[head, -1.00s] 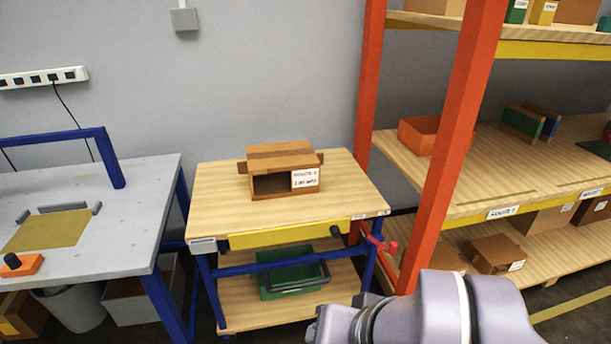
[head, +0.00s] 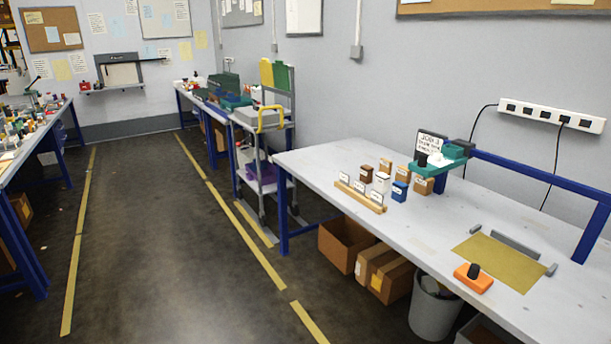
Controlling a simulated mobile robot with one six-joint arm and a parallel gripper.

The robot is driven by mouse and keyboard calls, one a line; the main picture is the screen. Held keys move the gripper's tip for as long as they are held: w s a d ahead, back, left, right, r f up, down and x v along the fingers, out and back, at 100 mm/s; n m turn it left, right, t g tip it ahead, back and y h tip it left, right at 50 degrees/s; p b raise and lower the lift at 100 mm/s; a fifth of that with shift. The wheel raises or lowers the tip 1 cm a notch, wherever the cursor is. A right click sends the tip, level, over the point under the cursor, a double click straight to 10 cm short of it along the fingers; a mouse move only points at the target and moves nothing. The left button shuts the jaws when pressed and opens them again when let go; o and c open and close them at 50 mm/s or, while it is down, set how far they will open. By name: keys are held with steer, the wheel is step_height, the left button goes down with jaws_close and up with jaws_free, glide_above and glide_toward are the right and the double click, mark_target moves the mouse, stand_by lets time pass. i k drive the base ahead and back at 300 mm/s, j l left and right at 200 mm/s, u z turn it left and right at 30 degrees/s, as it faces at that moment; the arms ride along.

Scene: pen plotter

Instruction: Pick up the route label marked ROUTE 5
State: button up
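A wooden strip (head: 358,197) stands on the grey workbench in the head view, with small white labels (head: 361,188) upright in it. Their print is too small to read, so I cannot tell whether one is marked ROUTE 5. Small brown, white, blue and tan blocks (head: 400,191) stand just behind the strip. A teal device (head: 446,157) with a dark arm and a white printed sign (head: 431,146) is behind the blocks. My gripper is not in view.
The grey workbench (head: 325,160) has a gold mat (head: 497,262) and an orange block with a black knob (head: 473,278) at its right. Cardboard boxes (head: 345,243) and a grey bin (head: 433,308) are under it. The floor aisle (head: 170,250) at left is clear.

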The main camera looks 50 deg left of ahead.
mark_target(377, 197)
steer(key=j+u, duration=0.1)
steer(key=j, duration=0.35)
steer(key=i+j+u, duration=0.1)
steer(key=j, duration=0.35)
steer(key=i+j+u, duration=0.1)
steer(key=j, duration=0.4)
steer(key=i+j+u, duration=0.1)
steer(key=j, duration=0.3)
steer(key=i+j+u, duration=0.1)
steer(key=j, duration=0.35)
steer(key=i+j+u, duration=0.1)
steer(key=j, duration=0.35)
steer(key=i, duration=0.1)
